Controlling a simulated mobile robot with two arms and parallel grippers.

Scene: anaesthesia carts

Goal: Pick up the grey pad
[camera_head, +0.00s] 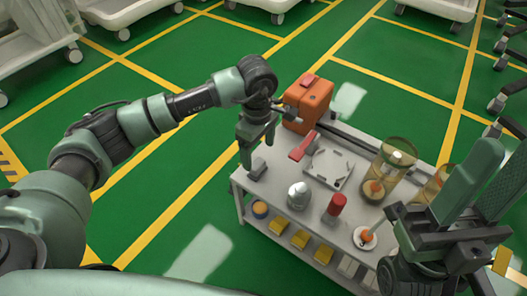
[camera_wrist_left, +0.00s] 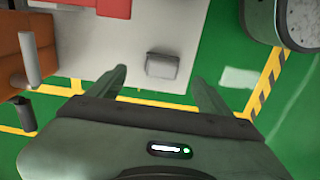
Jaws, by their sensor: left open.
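The grey pad (camera_head: 257,169) is a small grey block on the near left corner of the white cart top (camera_head: 240,181). In the left wrist view the pad (camera_wrist_left: 162,67) lies in line with the gap between my fingertips. My left gripper (camera_head: 257,150) is open, points down and is above the pad; nothing is between its fingers in the left wrist view (camera_wrist_left: 160,77). I cannot tell the exact height left. My right gripper (camera_head: 478,190) is raised at the right, away from the pad; its opening is unclear.
An orange case (camera_head: 308,103) and a red-handled item (camera_head: 302,147) stand close behind the pad. A silver dome (camera_head: 298,195), a red-capped container (camera_head: 336,205) and a glass jar (camera_head: 387,168) stand farther right. Green floor (camera_head: 180,195) is clear at left.

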